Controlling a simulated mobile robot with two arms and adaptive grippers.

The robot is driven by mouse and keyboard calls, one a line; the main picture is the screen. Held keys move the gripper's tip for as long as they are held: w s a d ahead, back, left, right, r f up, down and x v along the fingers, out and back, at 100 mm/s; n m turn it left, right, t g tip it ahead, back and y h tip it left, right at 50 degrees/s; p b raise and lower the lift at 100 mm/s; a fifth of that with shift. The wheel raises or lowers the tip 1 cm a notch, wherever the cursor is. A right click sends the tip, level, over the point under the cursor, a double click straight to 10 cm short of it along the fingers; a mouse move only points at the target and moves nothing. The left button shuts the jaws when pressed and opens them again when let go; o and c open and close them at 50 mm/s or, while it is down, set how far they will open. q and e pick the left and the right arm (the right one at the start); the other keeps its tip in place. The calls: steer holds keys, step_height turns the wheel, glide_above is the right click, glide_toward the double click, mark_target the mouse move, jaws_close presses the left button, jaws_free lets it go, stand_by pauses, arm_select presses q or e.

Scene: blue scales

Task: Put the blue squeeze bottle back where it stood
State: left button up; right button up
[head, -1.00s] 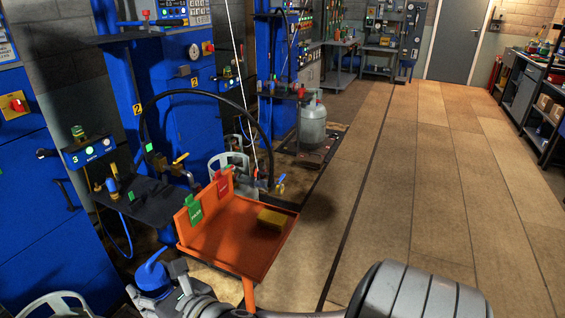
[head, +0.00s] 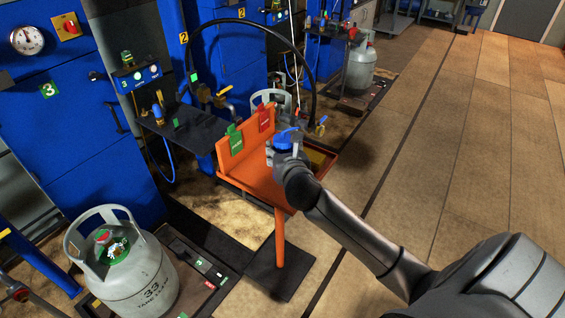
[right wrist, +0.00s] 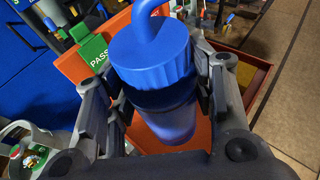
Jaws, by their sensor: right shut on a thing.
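The blue squeeze bottle (right wrist: 152,55) has a ribbed blue cap with a bent spout and a paler, see-through body. My right gripper (right wrist: 165,95) is shut around it, one finger on each side, in the right wrist view. In the head view the bottle's blue cap (head: 284,141) shows at the end of my right arm, over the orange tray (head: 262,184). The bottle looks upright. My left gripper is not in view.
A green tag (head: 236,142) and a red tag (head: 265,119) hang on the tray's raised back. A yellow sponge (head: 317,159) lies partly hidden at the tray's right. A grey gas cylinder (head: 126,262) stands at lower left. The floor to the right is clear.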

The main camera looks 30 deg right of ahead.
steer(key=shift+w+d+f, duration=0.25)
steer(key=shift+w+f, duration=0.2)
steer(key=shift+f, duration=0.1)
steer(key=shift+w+d+f, duration=0.25)
steer(key=shift+w+f, duration=0.2)
steer(key=shift+f, duration=0.05)
steer(key=shift+w+f+b, duration=0.15)
steer(key=shift+f+b, duration=0.2)
steer(key=shift+f, duration=1.4)
steer(key=shift+d+f, duration=0.1)
steer(key=o, duration=1.2)
steer(key=shift+f, duration=0.1)
steer(key=shift+o, duration=0.2)
steer(key=shift+r, duration=0.2)
steer(key=v, duration=1.2)
steer(key=shift+p, duration=0.4)
steer(key=shift+f, duration=0.1)
